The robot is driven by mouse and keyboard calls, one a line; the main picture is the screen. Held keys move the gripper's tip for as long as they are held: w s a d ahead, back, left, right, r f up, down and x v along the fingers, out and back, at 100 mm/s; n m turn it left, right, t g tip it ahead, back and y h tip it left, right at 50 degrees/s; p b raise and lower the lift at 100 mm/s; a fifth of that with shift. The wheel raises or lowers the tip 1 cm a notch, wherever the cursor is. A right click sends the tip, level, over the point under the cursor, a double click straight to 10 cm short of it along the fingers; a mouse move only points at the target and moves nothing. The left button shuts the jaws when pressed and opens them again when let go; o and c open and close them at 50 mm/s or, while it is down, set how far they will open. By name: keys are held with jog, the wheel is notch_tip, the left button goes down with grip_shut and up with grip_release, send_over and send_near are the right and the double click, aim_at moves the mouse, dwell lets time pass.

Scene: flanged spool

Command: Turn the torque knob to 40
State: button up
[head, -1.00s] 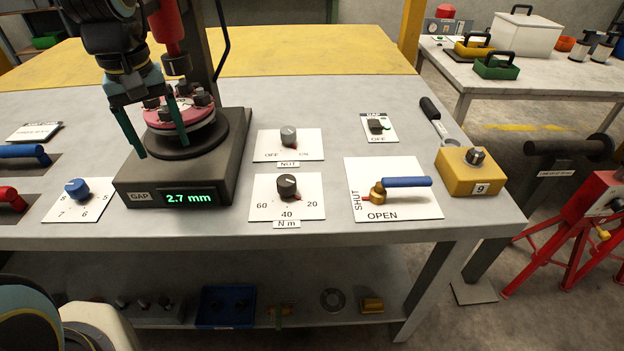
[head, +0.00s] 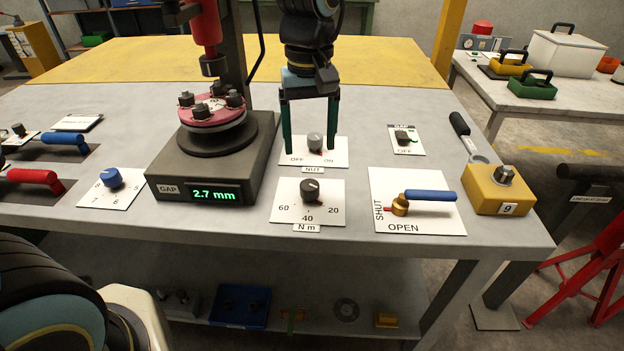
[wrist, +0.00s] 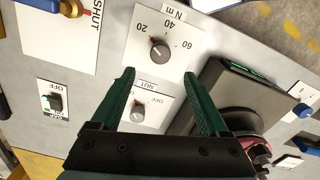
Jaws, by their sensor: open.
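The torque knob (head: 311,190) is a dark round knob on a white plate (head: 281,190) marked 60, 40, 20 and "N m" at the table's front. It also shows in the wrist view (wrist: 159,48), beyond the fingertips. Its red mark appears to lie towards the 20 side, not at 40; the exact reading is unclear. My gripper (head: 309,148) is open and empty, fingers pointing down, behind the torque knob and around the NUT plate in the picture. In the wrist view my gripper (wrist: 158,75) has nothing between its green fingers at the tips.
The grey NUT knob (head: 315,141) is close to my fingers. The spool (head: 212,108) with its bolts stands on the gauge base (head: 165,165), which reads 2.7 mm, to the left. A blue-handled valve (head: 430,196) and GAP switch (head: 403,137) lie to the right.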

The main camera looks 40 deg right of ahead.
aim_at(309, 184)
notch_tip(309, 184, down, 10)
jog(key=shift+p, duration=0.75)
jog(key=shift+c, duration=0.2)
grip_shut()
